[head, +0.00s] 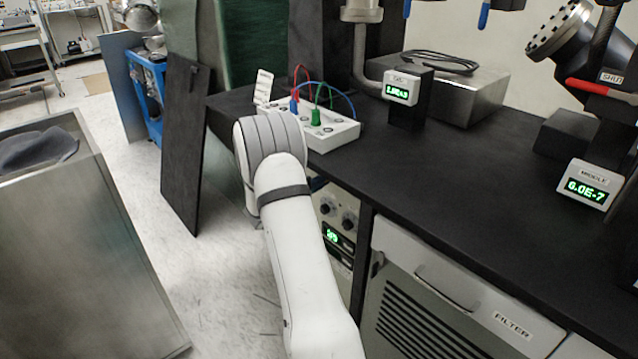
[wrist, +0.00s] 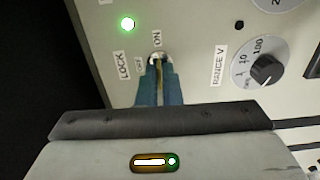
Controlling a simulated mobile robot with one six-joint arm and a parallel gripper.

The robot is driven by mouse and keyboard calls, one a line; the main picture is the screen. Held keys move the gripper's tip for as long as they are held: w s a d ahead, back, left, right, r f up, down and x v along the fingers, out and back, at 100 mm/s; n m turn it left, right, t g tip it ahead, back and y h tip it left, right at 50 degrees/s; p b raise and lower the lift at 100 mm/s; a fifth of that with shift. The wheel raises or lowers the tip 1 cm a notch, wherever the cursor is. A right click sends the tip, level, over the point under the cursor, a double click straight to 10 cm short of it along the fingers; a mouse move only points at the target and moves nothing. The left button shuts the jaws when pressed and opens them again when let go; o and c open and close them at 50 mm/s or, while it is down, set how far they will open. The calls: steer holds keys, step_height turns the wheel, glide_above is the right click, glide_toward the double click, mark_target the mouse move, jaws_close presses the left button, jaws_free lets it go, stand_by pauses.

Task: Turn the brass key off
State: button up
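In the wrist view, the brass key (wrist: 159,72) shows as a thin strip in its lock on the pale panel. The lock's top shows just beyond my fingertips, with the ON label above it and the OFF label to its left. My gripper (wrist: 159,78) has its two blue fingers close together, one on each side of the key, with the key between them. The fingers hide most of the key. A LOCK label and a lit green lamp (wrist: 127,24) are to the left. In the head view, my arm hides the gripper and key.
A RANGE V knob (wrist: 264,68) is right of the key. In the head view, the rack panel (head: 338,225) sits under the black bench (head: 470,190), beside the FILTER drawer (head: 465,295). A black board (head: 183,145) and a metal cart (head: 85,250) stand left, with floor between.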

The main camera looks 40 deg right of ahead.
jaws_close()
steer(key=shift+a, duration=0.1)
steer(key=shift+n, duration=0.3)
steer(key=shift+d+r+n+p, duration=0.1)
steer(key=shift+n+p, duration=1.65)
steer(key=shift+n, duration=2.55)
steer(key=shift+d+n+p, duration=0.1)
steer(key=shift+n+p, duration=1.65)
steer(key=shift+n, duration=2.55)
